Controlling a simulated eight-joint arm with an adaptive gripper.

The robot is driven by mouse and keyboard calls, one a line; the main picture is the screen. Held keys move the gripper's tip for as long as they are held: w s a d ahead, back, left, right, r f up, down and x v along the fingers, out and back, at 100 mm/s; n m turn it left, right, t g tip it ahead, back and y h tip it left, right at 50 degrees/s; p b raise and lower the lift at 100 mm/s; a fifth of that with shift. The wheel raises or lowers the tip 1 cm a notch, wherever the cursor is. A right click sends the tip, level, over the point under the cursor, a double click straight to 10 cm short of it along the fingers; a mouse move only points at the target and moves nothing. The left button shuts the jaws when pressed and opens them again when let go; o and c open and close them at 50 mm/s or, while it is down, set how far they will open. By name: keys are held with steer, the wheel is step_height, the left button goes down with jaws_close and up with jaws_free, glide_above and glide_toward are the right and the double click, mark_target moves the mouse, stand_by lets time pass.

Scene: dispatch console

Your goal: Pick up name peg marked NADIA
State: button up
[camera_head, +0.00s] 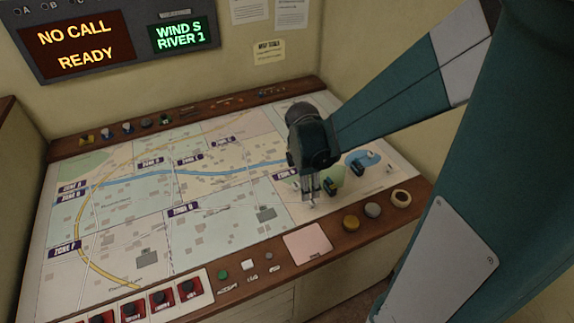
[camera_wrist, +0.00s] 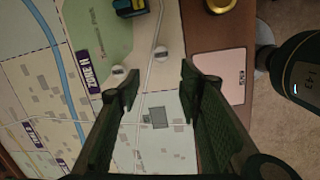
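One peg (camera_wrist: 118,71) is just beyond my left finger's tip, and the other peg (camera_wrist: 161,53) is farther up, between and beyond the fingertips. Any name on them is too small to read, so I cannot tell which is NADIA. My gripper (camera_wrist: 158,82) is open, with nothing between its fingers. In the head view, my gripper (camera_head: 312,190) points down over the right part of the map, and its fingers partly hide the spot below.
A blue and yellow toy vehicle (camera_wrist: 131,7) stands near the pegs. The map table (camera_head: 110,220) has zone labels. A sign panel (camera_head: 78,45) hangs behind.

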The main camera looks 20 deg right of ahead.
mark_target(313, 201)
steer(key=shift+w+d+f+n+g, duration=0.15)
steer(key=shift+d+f+n, duration=0.2)
steer(key=shift+f, duration=0.2)
steer(key=shift+d+f+n+g, duration=0.1)
steer(key=shift+d+f+n, duration=0.2)
steer(key=shift+f, duration=0.25)
steer(key=shift+w+d+f+n+g, duration=0.15)
steer(key=shift+d+f+n, duration=0.15)
steer(key=shift+f, duration=0.25)
steer(key=shift+s, duration=0.1)
steer(key=shift+d+f, duration=0.15)
steer(key=shift+f, duration=1.15)
steer(key=shift+d+f+b, duration=0.2)
steer(key=shift+f+b, duration=0.05)
steer(key=shift+f, duration=1.05)
steer(key=shift+d+f+b, duration=0.2)
steer(key=shift+f, duration=1.05)
steer(key=shift+c, duration=0.2)
steer(key=c, duration=0.7)
